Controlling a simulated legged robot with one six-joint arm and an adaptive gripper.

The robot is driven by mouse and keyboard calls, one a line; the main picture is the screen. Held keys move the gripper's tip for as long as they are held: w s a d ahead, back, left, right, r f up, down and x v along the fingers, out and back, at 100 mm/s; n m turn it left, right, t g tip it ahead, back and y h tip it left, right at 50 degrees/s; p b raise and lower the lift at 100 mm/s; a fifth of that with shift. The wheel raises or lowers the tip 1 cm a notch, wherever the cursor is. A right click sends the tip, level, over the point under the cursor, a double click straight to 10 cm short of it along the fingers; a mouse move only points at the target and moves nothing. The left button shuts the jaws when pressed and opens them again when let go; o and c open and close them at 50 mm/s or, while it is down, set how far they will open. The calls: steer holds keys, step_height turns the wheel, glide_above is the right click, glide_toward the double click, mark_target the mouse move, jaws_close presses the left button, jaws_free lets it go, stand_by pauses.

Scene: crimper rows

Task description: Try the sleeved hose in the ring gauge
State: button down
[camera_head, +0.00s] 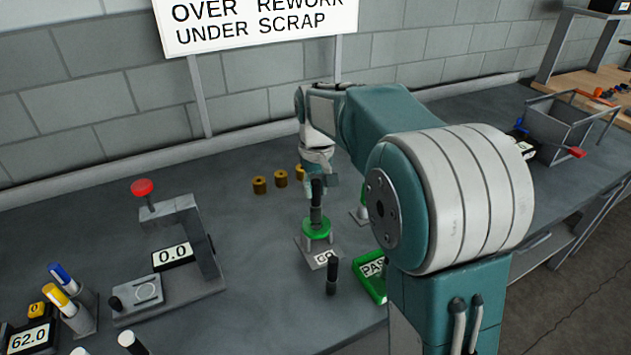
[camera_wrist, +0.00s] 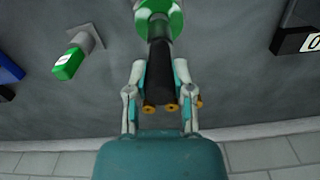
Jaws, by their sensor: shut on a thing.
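My gripper (camera_head: 318,180) is shut on a black hose (camera_head: 316,195) and holds it upright. The hose also shows between the fingers in the wrist view (camera_wrist: 159,75). Its lower part, with a paler sleeve, meets the green ring gauge (camera_head: 317,232) marked GO. I cannot tell how deep the end sits in the ring. In the wrist view the green ring (camera_wrist: 172,8) is cut off by the top edge. A second green gauge (camera_head: 359,214) stands behind to the right, partly hidden by my arm.
Brass sleeves (camera_head: 259,185) stand behind left. Another black hose (camera_head: 331,277) stands in front, beside the green PASS tray (camera_head: 368,275). A press (camera_head: 180,245) with a red knob and a 0.0 display is at left.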

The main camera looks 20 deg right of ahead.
mark_target(316, 181)
steer(key=shift+f, duration=1)
stand_by(2.0)
steer(key=shift+r, duration=0.1)
steer(key=shift+r, duration=2.65)
